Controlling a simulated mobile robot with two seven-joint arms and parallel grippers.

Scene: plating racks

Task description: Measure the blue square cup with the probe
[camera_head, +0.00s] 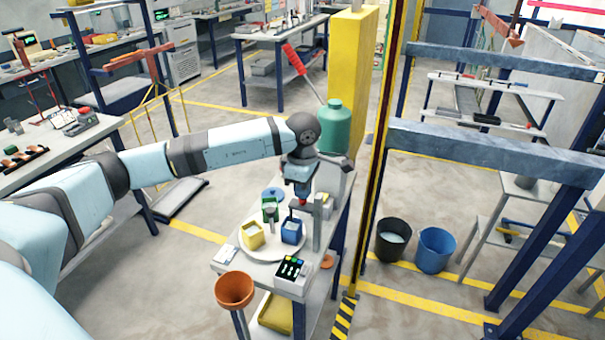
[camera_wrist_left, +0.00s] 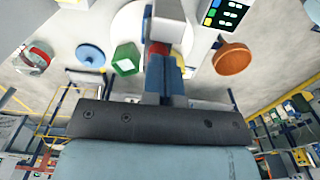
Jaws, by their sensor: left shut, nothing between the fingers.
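The blue square cup (camera_head: 291,232) stands upright on a round white plate (camera_head: 262,253) on the small table. A yellow square cup (camera_head: 252,236) is to its left and a green cup (camera_head: 270,208) behind; the green cup also shows in the left wrist view (camera_wrist_left: 126,60). My left gripper (camera_head: 302,199) is shut and empty just above and behind the blue cup, beside a grey upright post (camera_head: 317,228). A small red part (camera_wrist_left: 157,48) shows at its fingertips. I cannot tell which part is the probe.
A keypad device (camera_head: 292,272) sits at the table's front right. An orange bowl (camera_head: 235,289) is at the front left. A blue disc (camera_head: 272,193) lies behind the green cup, and a green bottle (camera_head: 334,125) stands farther back. A yellow pillar (camera_head: 348,80) rises behind the table.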

